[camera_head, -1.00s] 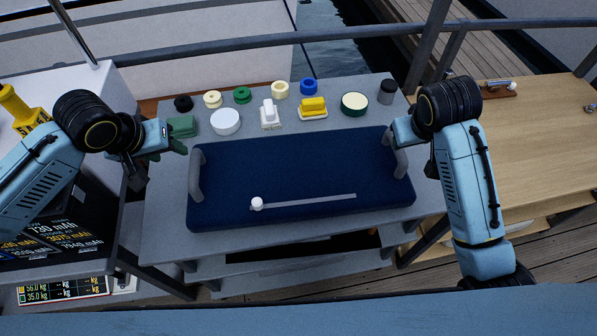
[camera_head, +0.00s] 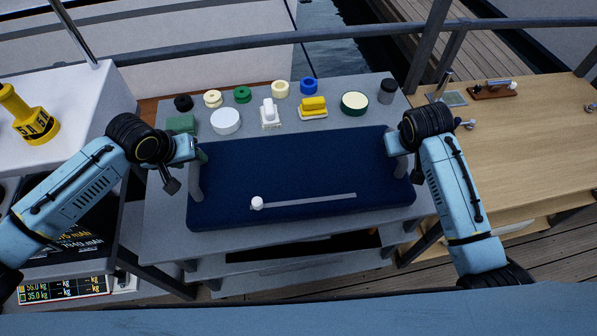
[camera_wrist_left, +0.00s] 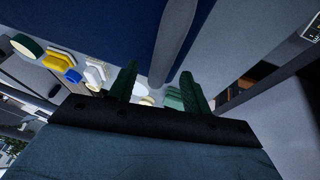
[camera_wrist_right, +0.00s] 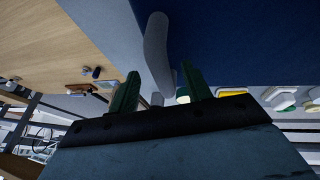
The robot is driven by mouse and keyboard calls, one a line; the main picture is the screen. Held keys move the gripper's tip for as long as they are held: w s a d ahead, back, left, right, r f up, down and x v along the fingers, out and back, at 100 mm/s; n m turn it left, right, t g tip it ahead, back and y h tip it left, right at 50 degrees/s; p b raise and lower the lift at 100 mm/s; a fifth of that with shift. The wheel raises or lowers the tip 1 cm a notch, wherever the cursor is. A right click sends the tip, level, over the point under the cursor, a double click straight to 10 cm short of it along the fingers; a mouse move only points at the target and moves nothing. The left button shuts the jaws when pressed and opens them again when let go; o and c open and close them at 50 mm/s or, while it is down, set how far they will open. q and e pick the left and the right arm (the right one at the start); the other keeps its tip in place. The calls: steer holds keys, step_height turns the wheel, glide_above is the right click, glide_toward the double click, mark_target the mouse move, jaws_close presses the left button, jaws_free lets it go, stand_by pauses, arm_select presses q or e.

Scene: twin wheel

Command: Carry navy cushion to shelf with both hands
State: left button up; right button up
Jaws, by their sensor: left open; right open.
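The navy cushion (camera_head: 300,170) lies flat on the grey table, with an upright grey handle at each end. A pale bar with a white knob lies across its front part. My left gripper (camera_head: 203,156) is open at the left handle (camera_head: 196,182); in the left wrist view that handle (camera_wrist_left: 176,62) reaches between the spread green fingers. My right gripper is open at the right handle; in the right wrist view the handle (camera_wrist_right: 157,50) reaches between the fingers. In the head view the right fingertips are largely hidden by the arm. Neither gripper visibly squeezes a handle.
Several small items stand behind the cushion, including a white round tub (camera_head: 226,122), a yellow block (camera_head: 313,105) and a green-rimmed tub (camera_head: 354,103). Lower boards (camera_head: 290,262) show under the table. A wooden table (camera_head: 520,140) is at right, a yellow weight (camera_head: 33,122) at left.

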mark_target(195, 163)
arm_select(q)
steer(key=shift+x, duration=1.7)
arm_select(e)
steer(key=shift+x, duration=1.7)
arm_select(q)
jaws_close()
arm_select(e)
jaws_close()
arm_select(q)
steer(key=shift+w+r, duration=0.1)
steer(key=shift+r, duration=0.15)
arm_select(e)
steer(key=shift+w+r, duration=0.1)
steer(key=shift+r, duration=0.15)
